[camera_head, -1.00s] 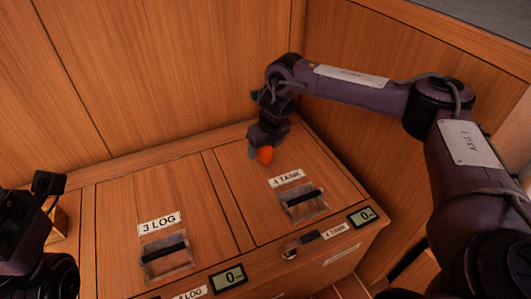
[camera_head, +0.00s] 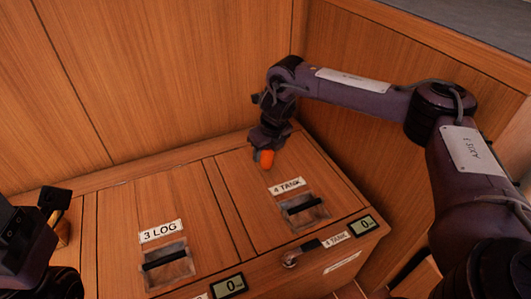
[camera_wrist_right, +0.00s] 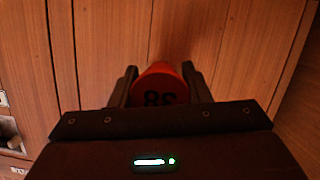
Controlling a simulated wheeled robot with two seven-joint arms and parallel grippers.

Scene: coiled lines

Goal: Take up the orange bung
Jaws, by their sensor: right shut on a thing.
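The orange bung (camera_head: 266,158) is at the tip of my right gripper (camera_head: 265,152), over the lid marked "4 TANK". In the right wrist view the bung (camera_wrist_right: 160,88) sits between the two dark fingers, which are shut on it, with a black "38" on its face. I cannot tell from the head view whether its lower end is clear of the lid. My left gripper (camera_head: 47,208) shows only in part at the left edge; its fingers are not clear.
The wooden locker top has lids labelled "3 LOG" (camera_head: 160,231) and "4 TANK" (camera_head: 287,186), with recessed handles (camera_head: 302,206). Counters reading 0 (camera_head: 228,285) sit on the front. Wood-panelled walls (camera_head: 180,70) close off the back and right.

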